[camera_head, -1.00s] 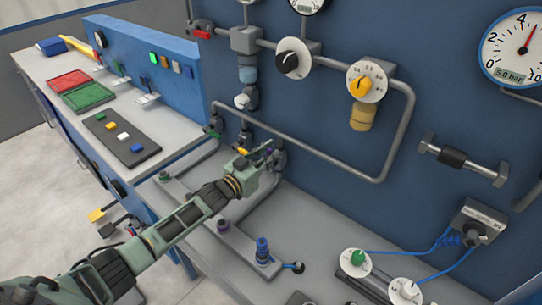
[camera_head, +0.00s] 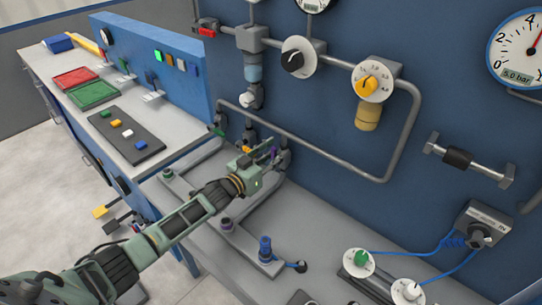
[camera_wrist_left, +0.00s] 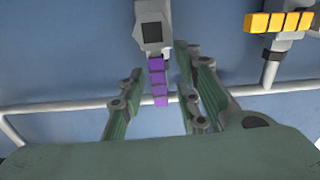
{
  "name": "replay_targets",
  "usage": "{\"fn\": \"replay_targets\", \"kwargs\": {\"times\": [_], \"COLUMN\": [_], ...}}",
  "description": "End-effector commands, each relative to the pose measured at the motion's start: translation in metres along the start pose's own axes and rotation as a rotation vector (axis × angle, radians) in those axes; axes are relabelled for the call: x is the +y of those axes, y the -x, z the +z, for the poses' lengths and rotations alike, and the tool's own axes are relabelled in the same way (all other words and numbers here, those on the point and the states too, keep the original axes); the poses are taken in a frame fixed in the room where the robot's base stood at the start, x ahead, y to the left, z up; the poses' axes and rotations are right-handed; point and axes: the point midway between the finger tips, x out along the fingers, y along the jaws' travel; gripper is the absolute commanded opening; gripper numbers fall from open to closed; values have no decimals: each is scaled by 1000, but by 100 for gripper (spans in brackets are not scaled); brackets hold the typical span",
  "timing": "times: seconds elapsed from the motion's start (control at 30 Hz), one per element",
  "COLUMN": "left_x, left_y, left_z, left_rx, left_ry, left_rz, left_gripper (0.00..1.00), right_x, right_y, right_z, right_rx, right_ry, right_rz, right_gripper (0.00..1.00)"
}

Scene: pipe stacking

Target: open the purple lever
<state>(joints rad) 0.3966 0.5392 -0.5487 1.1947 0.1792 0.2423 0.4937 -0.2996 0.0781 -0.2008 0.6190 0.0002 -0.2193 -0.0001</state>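The purple lever (camera_wrist_left: 158,82) hangs from a grey valve body and shows in the left wrist view, between the two fingers of my left gripper (camera_wrist_left: 158,62). The fingers are spread, with a gap on each side of the lever. In the head view the left gripper (camera_head: 266,154) is at the lower end of the right-hand valve, by the wall. Only a small piece of the purple lever (camera_head: 272,153) shows there, partly hidden by the gripper. My right gripper is not in view.
A yellow lever (camera_head: 246,149) and a green lever (camera_head: 219,131) sit on neighbouring valves to the left; the yellow one also shows in the wrist view (camera_wrist_left: 278,22). A grey pipe (camera_head: 330,158) runs along the wall above the gripper. Blue and purple fittings stand on the bench.

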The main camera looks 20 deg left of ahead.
Motion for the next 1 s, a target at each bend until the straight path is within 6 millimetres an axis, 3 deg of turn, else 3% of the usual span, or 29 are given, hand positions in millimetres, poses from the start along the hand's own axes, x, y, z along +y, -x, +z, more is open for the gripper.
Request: {"fn": "replay_targets", "kwargs": {"times": [0.17, 0.63, 0.8, 1.0], "left_x": [0, 0, 0, 0], "left_y": [15, 104, 118, 120], "left_z": [2, 2, 1, 0], "left_rx": [-2, -4, -2, -1], "left_ry": [0, 1, 0, 0], "left_rz": [0, 0, 0, -1], "left_gripper": [30, 30, 30, 30], "right_x": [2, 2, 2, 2], "right_y": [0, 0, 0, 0], "right_z": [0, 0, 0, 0], "right_rx": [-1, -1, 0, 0], "right_ry": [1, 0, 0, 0], "right_rz": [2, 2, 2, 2], "right_gripper": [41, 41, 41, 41]}}
